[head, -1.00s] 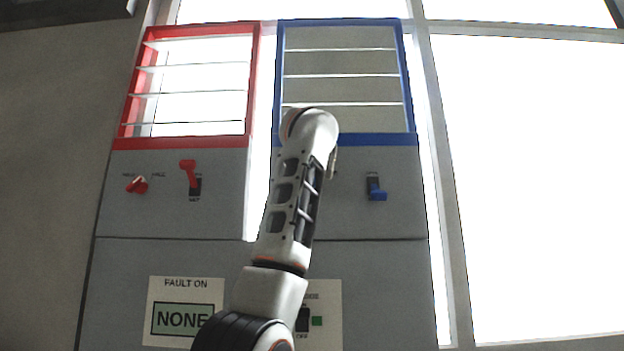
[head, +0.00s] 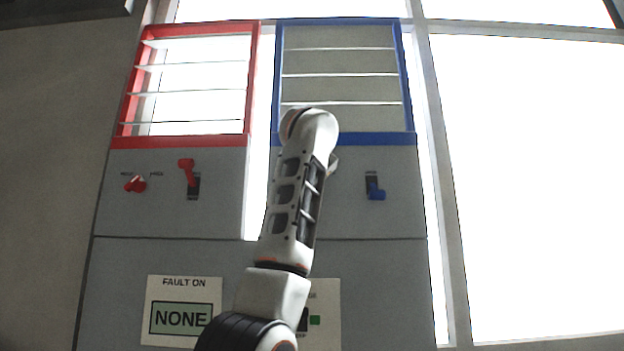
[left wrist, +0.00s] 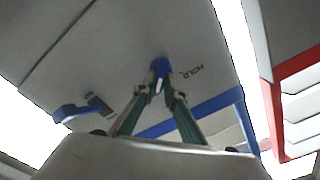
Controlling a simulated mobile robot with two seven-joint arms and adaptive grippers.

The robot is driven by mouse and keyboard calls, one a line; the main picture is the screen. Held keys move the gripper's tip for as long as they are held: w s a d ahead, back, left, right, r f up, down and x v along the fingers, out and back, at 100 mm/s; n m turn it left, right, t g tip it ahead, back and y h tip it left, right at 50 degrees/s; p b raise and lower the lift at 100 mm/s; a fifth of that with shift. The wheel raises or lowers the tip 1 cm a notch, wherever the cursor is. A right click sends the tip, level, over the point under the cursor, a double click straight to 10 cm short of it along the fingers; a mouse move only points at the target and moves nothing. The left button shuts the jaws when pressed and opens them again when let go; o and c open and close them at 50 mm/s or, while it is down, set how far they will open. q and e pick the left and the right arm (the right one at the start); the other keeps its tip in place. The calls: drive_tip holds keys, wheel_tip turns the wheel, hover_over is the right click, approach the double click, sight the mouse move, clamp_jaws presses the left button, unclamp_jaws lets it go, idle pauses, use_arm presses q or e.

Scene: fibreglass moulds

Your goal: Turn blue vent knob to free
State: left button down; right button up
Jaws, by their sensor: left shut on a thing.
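The blue vent knob (left wrist: 159,68) is on the grey panel in the left wrist view, beside the printed word HOLD (left wrist: 191,72), which appears upside down. My left gripper (left wrist: 162,90) is shut on the knob, with a fingertip on either side of it. In the head view my left arm covers the knob, and only a small piece of the gripper shows past the arm's right edge. The FREE mark for this knob is not visible. My right gripper is in neither view.
A blue lever (head: 376,192) sits right of my arm, under the blue louvre frame (head: 350,139), whose slats look closed. A red knob (head: 135,184) and red lever (head: 187,171) are left, under the open red louvre (head: 180,143). A display (head: 181,319) reads NONE.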

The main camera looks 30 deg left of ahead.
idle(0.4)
use_arm(q)
drive_tip(key=c, duration=2.1)
unclamp_jaws()
drive_tip(key=shift+d, duration=0.1)
drive_tip(key=v, duration=1.2)
drive_tip(key=shift+f, duration=0.1)
